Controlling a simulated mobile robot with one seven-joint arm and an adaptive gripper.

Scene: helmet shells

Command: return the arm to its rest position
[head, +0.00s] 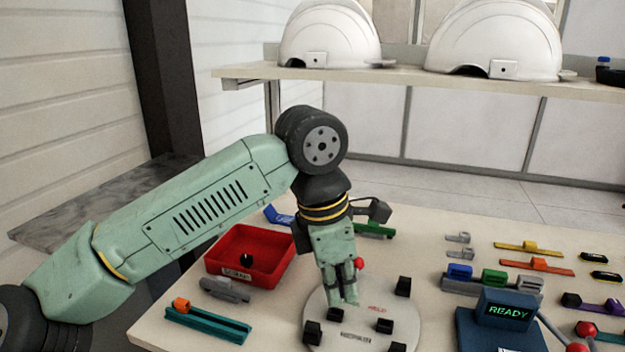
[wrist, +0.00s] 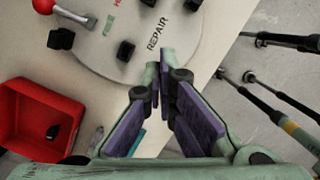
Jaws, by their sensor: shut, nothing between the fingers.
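My arm reaches in from the lower left in the head view and bends down at the wrist. My gripper (head: 347,300) points down over the round grey repair plate (head: 335,325), which carries several black blocks. In the wrist view my gripper (wrist: 162,70) has its fingertips together with nothing between them. The repair plate (wrist: 115,50) shows ahead of the fingers there. Whether the fingertips touch the plate cannot be told.
A red scrap bin (head: 248,255) stands left of my gripper. A teal rail (head: 207,324) lies in front of it. A dark blue box (head: 500,320) reading READY is at the right, near several coloured clips. White helmet shells (head: 330,35) sit on the back shelf.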

